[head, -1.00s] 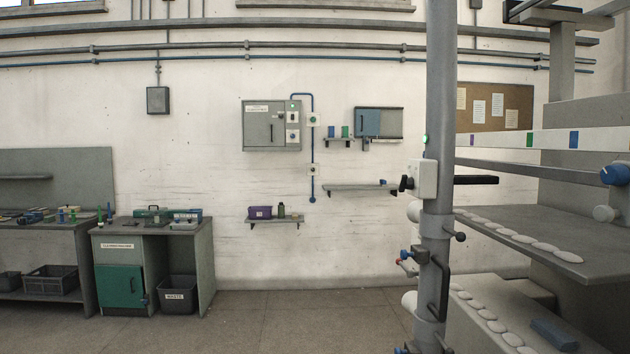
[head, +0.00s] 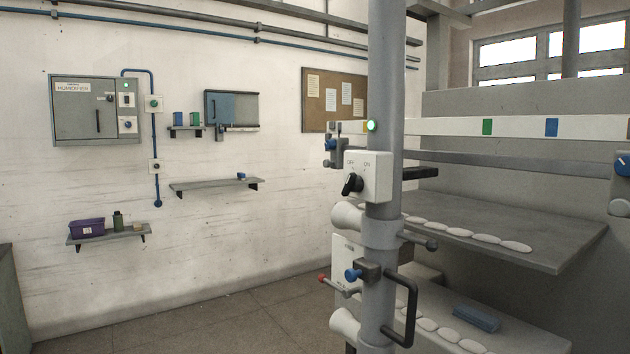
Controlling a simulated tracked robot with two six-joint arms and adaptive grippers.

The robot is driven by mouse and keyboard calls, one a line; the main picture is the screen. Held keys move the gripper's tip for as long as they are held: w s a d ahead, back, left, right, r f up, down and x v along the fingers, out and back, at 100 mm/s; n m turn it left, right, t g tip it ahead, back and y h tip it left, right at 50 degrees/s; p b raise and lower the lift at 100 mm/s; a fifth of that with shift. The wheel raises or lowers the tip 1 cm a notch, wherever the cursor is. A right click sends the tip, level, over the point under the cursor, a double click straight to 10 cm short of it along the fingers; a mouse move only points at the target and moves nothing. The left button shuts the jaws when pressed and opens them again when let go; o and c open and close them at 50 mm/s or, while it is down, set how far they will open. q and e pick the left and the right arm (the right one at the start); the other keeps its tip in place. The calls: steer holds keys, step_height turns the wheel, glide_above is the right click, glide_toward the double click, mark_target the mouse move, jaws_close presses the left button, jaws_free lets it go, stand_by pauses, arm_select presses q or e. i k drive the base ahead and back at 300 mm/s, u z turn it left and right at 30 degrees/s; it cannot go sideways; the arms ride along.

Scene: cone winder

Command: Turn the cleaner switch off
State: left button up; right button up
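A white switch box (head: 374,178) is fixed to the grey upright post (head: 384,60) right of centre. Its face carries the labels OFF on the left and ON on the right. A black rotary knob (head: 352,184) sticks out below the labels; I cannot tell for sure which label it points to. A green lamp (head: 371,126) glows on the post just above the box. Neither of my grippers is in view, and nothing touches the knob.
Below the box, the post carries white cone-shaped parts (head: 347,216), a blue knob (head: 353,274), a red-tipped lever (head: 323,279) and a black handle (head: 408,310). Grey machine shelves (head: 540,245) stand behind to the right. The floor (head: 215,325) to the left is clear.

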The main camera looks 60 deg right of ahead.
mark_target(354, 182)
steer(key=z, duration=0.5)
steer(key=i, duration=1)
steer(key=z, duration=0.9)
steer(key=k, duration=0.75)
steer(key=z, duration=0.2)
steer(key=i, duration=0.85)
steer(key=u, duration=0.1)
